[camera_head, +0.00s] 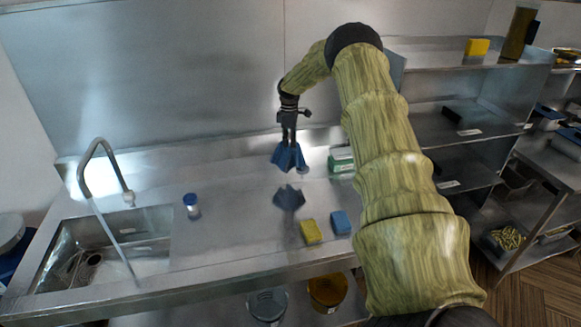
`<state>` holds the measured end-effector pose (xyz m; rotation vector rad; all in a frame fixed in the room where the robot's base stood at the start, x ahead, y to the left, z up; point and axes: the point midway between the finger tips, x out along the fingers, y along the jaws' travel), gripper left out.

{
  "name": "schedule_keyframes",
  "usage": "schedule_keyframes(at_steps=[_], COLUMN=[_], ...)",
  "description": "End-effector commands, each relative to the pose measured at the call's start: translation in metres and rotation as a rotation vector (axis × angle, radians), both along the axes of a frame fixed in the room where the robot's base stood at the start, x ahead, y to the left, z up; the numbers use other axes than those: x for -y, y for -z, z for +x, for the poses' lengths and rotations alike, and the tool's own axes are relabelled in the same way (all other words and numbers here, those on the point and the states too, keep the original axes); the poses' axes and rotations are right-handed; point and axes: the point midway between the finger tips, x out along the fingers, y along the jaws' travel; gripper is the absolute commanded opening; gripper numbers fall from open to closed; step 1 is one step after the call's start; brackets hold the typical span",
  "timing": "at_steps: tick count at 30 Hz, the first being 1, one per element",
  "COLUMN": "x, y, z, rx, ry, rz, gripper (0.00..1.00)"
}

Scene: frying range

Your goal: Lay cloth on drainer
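A blue cloth (288,158) hangs in folds from my gripper (289,138), which is shut on its top. The cloth is over the back part of the steel counter (240,230). A dark reflection shows below it on the metal, apart from the cloth, so it appears held above the surface. No separate drainer rack stands out; the flat steel to the right of the sink (158,222) may be the drainer, but I cannot tell for sure.
A yellow sponge (311,232) and a blue sponge (341,222) lie near the front edge. A green-and-white box (342,160) is right of the cloth. Steel shelves (455,125) rise at right. Mid-counter is clear.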

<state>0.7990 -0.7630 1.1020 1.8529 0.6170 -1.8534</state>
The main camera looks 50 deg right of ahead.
Motion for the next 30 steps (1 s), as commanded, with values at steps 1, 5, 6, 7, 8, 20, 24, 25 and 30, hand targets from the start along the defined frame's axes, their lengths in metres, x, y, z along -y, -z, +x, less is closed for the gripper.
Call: schedule_keyframes(at_steps=[1, 5, 6, 7, 8, 20, 24, 25, 30], x=[0.002, 0.007, 0.008, 0.009, 0.01, 0.005, 0.0, -0.001, -0.012], y=[0.0, 0.001, 0.001, 0.002, 0.002, 0.023, 0.036, 0.039, 0.059], z=[0.002, 0.007, 0.009, 0.01, 0.011, 0.006, 0.001, -0.001, -0.013], rx=[0.0, 0.001, 0.001, 0.001, 0.0, -0.001, -0.002, -0.001, -0.003], ry=[-0.011, -0.042, -0.051, -0.059, -0.066, -0.096, -0.095, -0.095, -0.095], rz=[0.0, -0.001, -0.001, -0.001, 0.0, 0.002, 0.001, 0.002, 0.002], gripper=[0.0, 0.0, 0.0, 0.0, 0.0, 0.0, 0.0, 0.0, 0.0])
